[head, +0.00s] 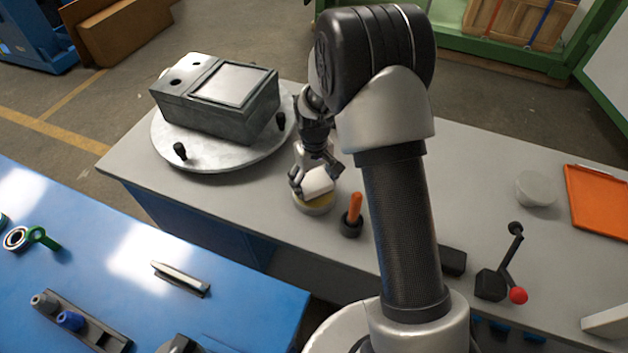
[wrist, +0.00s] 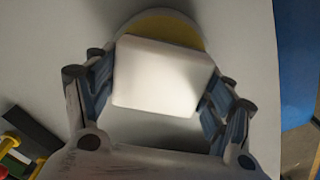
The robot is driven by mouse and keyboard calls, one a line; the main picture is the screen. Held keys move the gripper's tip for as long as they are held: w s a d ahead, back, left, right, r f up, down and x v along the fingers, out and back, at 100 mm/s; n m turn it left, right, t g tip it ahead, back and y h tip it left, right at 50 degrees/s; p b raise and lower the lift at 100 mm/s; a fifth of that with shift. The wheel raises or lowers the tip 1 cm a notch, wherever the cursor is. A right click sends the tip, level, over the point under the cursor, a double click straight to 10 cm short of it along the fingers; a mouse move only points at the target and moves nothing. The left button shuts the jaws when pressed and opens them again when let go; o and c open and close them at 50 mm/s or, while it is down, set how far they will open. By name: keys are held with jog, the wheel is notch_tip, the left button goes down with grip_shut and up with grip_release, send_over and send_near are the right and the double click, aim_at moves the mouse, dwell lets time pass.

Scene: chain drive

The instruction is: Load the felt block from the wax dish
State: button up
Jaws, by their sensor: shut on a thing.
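The white felt block (head: 318,183) is between the fingers of my gripper (head: 315,178). In the wrist view the block (wrist: 160,78) fills the space between the two fingers of the gripper (wrist: 158,85), which is shut on it. The round wax dish (head: 314,207) with yellow wax lies directly under the block on the grey bench. The dish also shows behind the block in the wrist view (wrist: 170,26). Whether the block touches the wax cannot be told, as the block hides most of it.
An orange-handled tool (head: 355,209) stands in a dark holder just right of the dish. A grey housing (head: 215,97) sits on a round plate (head: 215,158) at left. A red-knobbed lever (head: 505,275), round grey lid (head: 536,188) and orange tray (head: 598,200) are at right.

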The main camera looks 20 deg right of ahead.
aim_at(314, 181)
jog(key=shift+s+f, duration=0.1)
jog(key=shift+f, duration=0.45)
dwell(1.1)
jog(key=shift+r, duration=0.1)
jog(key=shift+r+p, duration=2.35)
jog(key=shift+r, duration=1.15)
jog(key=shift+f, duration=0.1)
